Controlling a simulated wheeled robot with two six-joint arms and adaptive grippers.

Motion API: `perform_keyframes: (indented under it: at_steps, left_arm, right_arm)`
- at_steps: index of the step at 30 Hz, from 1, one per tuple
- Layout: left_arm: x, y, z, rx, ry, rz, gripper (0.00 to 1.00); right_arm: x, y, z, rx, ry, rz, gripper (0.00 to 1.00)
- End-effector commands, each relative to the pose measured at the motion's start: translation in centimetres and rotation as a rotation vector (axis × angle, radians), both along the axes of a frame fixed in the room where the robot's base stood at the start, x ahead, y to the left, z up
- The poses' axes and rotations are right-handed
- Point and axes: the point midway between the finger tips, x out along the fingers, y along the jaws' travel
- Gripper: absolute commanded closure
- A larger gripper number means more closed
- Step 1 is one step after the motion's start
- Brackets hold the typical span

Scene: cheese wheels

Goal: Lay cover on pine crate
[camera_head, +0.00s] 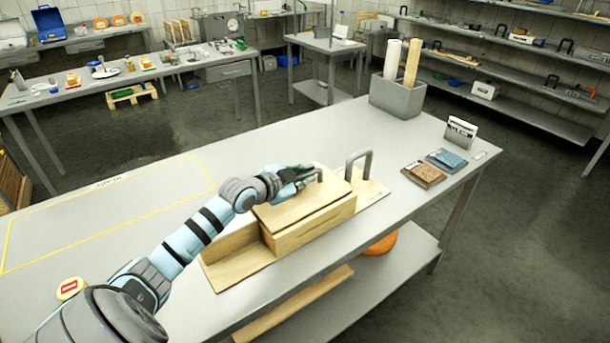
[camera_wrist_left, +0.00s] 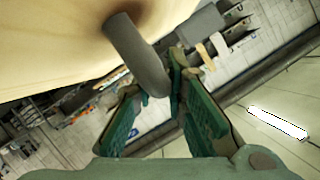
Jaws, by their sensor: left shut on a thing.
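The cover (camera_head: 300,208) is a pale wooden panel with a grey bar handle (camera_wrist_left: 138,55). My left gripper (camera_head: 303,175) is shut on this handle; in the wrist view the green finger pads (camera_wrist_left: 165,105) stand on both sides of its end. The cover is over the pine crate (camera_head: 318,222), a light wooden box on the grey table. I cannot tell whether the cover touches the rim or is slightly above it. My arm and gripper hide part of the cover. My right gripper is not in view.
A grey bin (camera_head: 397,98) with rolls, a card holder (camera_head: 460,132) and two sample pads (camera_head: 424,174) are farther right. A yellow-outlined area (camera_head: 110,208) on the left of the table is clear.

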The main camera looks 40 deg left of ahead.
Motion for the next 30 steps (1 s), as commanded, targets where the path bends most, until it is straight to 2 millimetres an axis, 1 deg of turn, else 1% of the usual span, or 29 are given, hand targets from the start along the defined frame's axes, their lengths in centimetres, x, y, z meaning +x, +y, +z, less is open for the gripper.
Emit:
perform_keyframes:
  at_steps: [14, 15, 19, 27, 30]
  left_arm:
    - [0.01, 0.00, -0.74, 0.000, -0.001, 0.000, 1.00]
    - [0.01, -0.01, -0.73, 0.000, -0.001, 0.000, 0.84]
    - [0.01, 0.00, -0.69, 0.000, -0.001, 0.000, 0.64]
    - [-0.02, 0.01, -0.72, 0.000, 0.001, 0.001, 0.64]
    - [0.02, 0.01, 0.07, 0.002, -0.001, -0.001, 0.64]
  right_arm:
    - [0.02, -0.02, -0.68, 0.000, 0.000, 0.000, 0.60]
    - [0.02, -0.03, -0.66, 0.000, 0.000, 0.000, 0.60]
    - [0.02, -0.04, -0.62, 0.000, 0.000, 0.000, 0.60]
    - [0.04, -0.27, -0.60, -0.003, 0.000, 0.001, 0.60]
    - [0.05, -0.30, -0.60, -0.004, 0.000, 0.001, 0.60]
